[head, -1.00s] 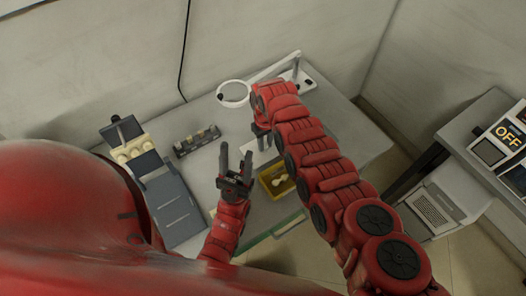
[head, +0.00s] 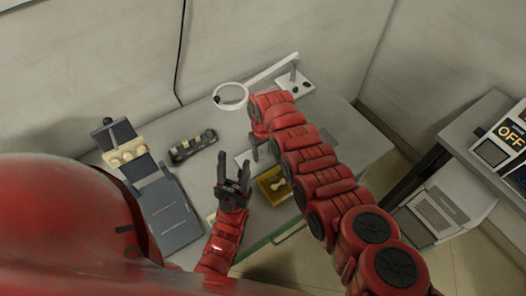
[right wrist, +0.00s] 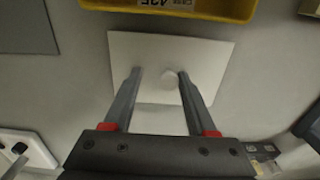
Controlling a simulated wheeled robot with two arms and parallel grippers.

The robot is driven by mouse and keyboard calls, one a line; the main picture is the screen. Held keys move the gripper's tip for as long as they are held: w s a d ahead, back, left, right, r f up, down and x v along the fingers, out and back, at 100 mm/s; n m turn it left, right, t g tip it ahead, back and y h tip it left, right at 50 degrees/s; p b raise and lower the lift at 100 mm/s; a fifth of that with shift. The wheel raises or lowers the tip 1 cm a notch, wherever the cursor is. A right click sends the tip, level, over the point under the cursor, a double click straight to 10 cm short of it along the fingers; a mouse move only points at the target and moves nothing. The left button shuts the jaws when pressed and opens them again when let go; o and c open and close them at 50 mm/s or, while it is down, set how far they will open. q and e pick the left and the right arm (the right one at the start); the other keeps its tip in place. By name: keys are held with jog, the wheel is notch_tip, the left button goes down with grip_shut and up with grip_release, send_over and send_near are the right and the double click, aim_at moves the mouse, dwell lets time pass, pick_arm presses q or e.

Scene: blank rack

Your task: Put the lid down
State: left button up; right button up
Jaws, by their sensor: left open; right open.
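The lid (right wrist: 203,62) is a flat white square plate with a small round white knob. In the right wrist view it appears to lie flat on the grey table, beside the yellow bin (right wrist: 220,8). My right gripper (right wrist: 158,72) is open, with its fingers over the lid and the knob between them, nearer the right finger. I cannot tell whether they touch it. In the head view the lid is mostly hidden by my right arm. My left gripper (head: 233,168) is open and empty, pointing away from me, left of the yellow bin (head: 272,192).
A dark grey device (head: 168,210) and a cream block (head: 124,154) stand at the left. A black rack (head: 193,146) sits behind my left gripper. A ring magnifier (head: 230,95) stands at the back. Bare table (head: 340,125) shows at the right.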

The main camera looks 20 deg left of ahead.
aim_at(263, 154)
jog(key=shift+r, duration=0.1)
notch_tip(263, 154, up, 12)
jog(key=p, duration=0.9)
jog(key=shift+p, duration=0.3)
